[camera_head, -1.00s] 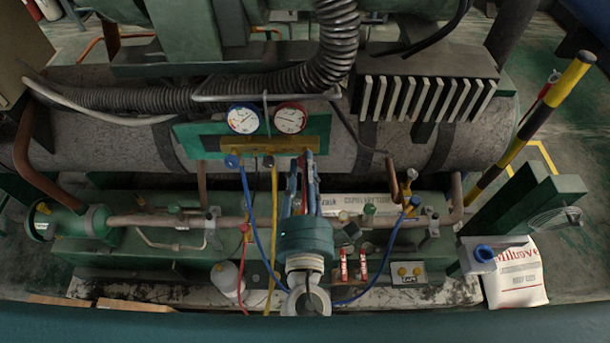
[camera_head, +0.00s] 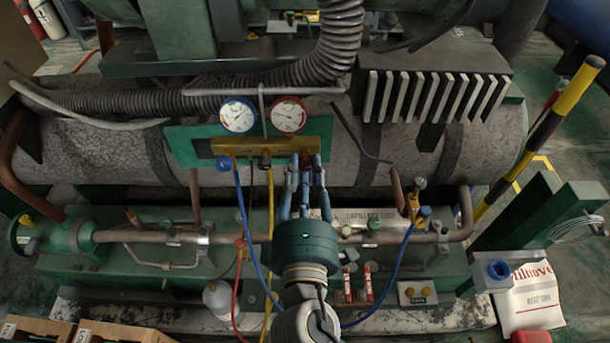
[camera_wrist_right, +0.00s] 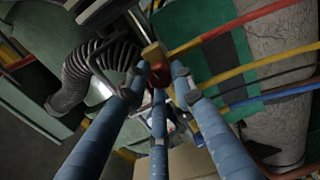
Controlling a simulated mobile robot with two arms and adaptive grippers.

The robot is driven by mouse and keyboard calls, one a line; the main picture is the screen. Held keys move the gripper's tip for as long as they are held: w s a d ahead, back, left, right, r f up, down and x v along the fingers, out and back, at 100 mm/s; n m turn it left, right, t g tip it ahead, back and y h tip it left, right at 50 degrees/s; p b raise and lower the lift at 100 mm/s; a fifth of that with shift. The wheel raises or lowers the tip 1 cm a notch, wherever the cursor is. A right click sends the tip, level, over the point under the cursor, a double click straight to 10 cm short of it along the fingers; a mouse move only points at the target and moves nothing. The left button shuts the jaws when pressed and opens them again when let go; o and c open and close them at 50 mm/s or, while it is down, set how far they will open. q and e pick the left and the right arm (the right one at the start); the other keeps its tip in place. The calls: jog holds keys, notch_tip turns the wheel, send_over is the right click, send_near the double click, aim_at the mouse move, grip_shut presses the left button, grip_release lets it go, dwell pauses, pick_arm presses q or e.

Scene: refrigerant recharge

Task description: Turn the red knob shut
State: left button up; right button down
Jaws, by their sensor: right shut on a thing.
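The brass manifold (camera_head: 258,147) sits on a green plate under two gauges, a blue-rimmed one (camera_head: 239,114) and a red-rimmed one (camera_head: 288,116). My right gripper (camera_head: 305,163) comes up from below, its blue fingers at the right end of the manifold. The red knob is hidden behind those fingers in the head view. In the right wrist view the red knob (camera_wrist_right: 160,77) lies between the fingertips of my right gripper (camera_wrist_right: 160,82), which are closed around it. My left gripper is not in view.
A blue knob (camera_head: 225,163) is at the manifold's left end. A blue hose (camera_head: 247,230), a yellow hose (camera_head: 270,220) and a red hose (camera_head: 237,290) hang below. A grey corrugated duct (camera_head: 341,40) curves above. A yellow-black post (camera_head: 540,135) stands at the right.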

jog(key=shift+a+f+m, duration=0.1)
jog(key=shift+f+m, duration=0.1)
jog(key=shift+m, duration=0.2)
jog(key=c, duration=1.5)
grip_release()
jog(key=shift+c, duration=0.2)
jog(key=shift+o, duration=0.4)
jog(key=shift+s+r, duration=0.1)
